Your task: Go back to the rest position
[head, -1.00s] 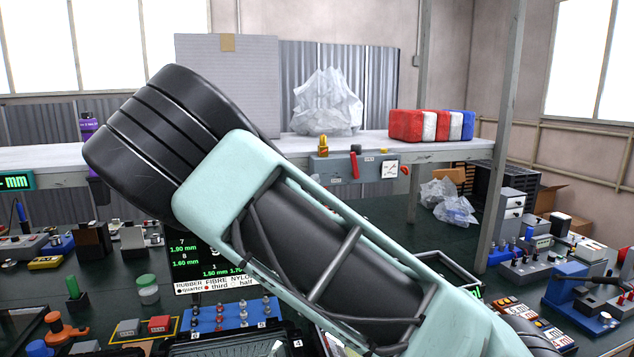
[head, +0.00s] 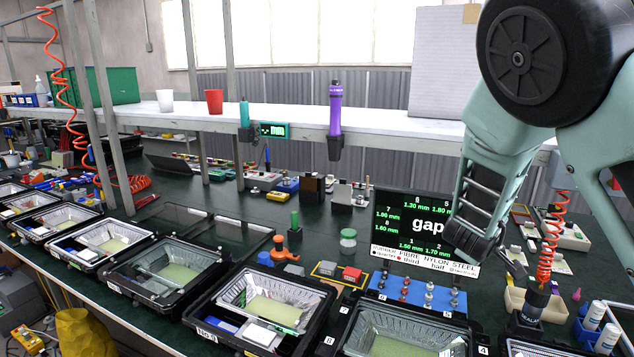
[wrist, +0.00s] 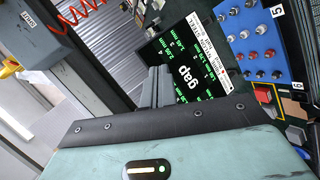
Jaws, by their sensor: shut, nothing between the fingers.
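My gripper (wrist: 157,88) shows in the wrist view as two grey fingers pressed together, with nothing between them. They point towards the dark screen reading "gap" (wrist: 185,78), which stands beyond them. In the head view my folded arm fills the upper right, its lower end hanging over the bench beside the same screen (head: 425,224) and covering part of it. The fingers are small and hard to make out there. The gripper appears clear of the bench things.
A row of black trays with clear liners (head: 150,275) lines the bench's front edge. A blue block with knobs (head: 415,293) stands below my arm. A red coiled hose (head: 548,245) hangs close to its right. A white shelf (head: 290,122) runs behind, holding cups.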

